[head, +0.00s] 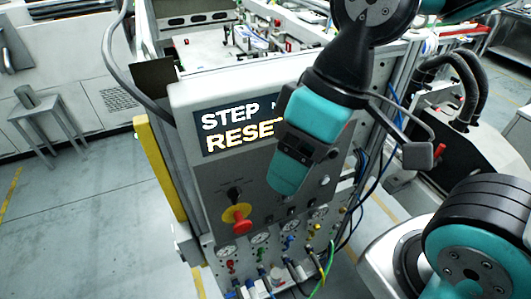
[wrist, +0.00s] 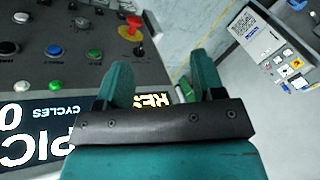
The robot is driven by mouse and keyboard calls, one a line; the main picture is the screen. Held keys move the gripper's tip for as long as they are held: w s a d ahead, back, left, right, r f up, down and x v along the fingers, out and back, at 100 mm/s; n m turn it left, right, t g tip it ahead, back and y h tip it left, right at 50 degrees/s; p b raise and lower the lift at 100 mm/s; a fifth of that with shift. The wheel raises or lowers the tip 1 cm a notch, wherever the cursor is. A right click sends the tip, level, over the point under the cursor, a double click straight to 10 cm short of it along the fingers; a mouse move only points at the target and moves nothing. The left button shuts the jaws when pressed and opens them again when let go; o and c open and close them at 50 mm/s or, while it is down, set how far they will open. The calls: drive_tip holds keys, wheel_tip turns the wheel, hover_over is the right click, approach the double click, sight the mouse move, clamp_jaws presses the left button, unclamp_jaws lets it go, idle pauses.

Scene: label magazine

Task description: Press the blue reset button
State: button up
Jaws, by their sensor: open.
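The blue button (wrist: 54,50) shows in the wrist view on the dark grey control panel, left of a green button (wrist: 95,53). It is up and left of my gripper (wrist: 162,72), clear of both fingers. The gripper is open and empty, and its fingers are apart. In the head view my gripper (head: 287,183) hangs in front of the panel, below and right of the display (head: 228,128), which reads "STEP" and "RESET". There it covers part of the panel, and I cannot make out the blue button.
A red emergency stop (head: 240,224) on a yellow base sticks out at the panel's lower left; it also shows in the wrist view (wrist: 131,27). Gauges, valves and hoses line the cabinet below. Cables hang to the right.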

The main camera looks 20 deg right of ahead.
clamp_jaws()
idle(1.6)
